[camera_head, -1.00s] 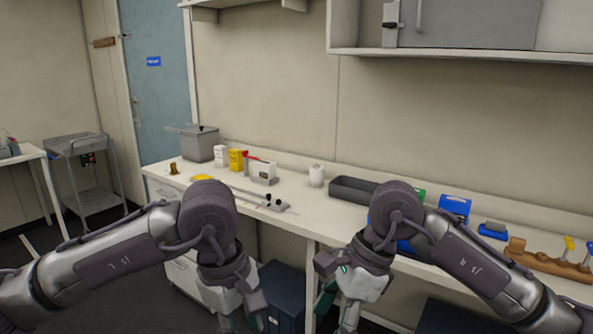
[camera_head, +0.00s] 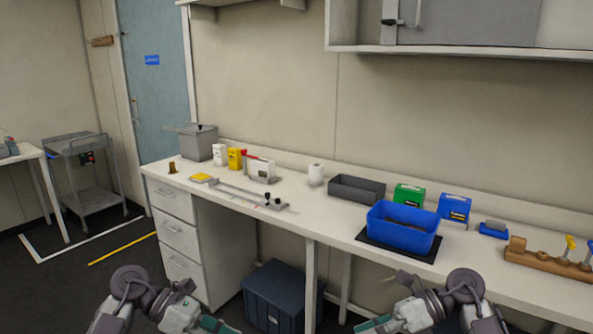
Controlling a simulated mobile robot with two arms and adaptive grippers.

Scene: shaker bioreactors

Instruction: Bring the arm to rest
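Both of my arms are low at the bottom edge of the head view, folded in front of the bench. My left gripper (camera_head: 212,325) is at the bottom left of centre, pointing inward, with a teal finger part showing. My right gripper (camera_head: 377,324) is at the bottom right of centre, also pointing inward with a teal finger part. The two grippers are apart from each other and below the bench top. Nothing is visible in either one. The frame's lower edge cuts them off, so their finger gap is hidden.
The white bench (camera_head: 320,218) runs along the wall. On it stand a blue tub (camera_head: 402,238) on a dark mat, a dark grey tray (camera_head: 356,196), a grey bin (camera_head: 198,147) and a wooden rack (camera_head: 545,262). A dark blue box (camera_head: 280,290) is under the bench.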

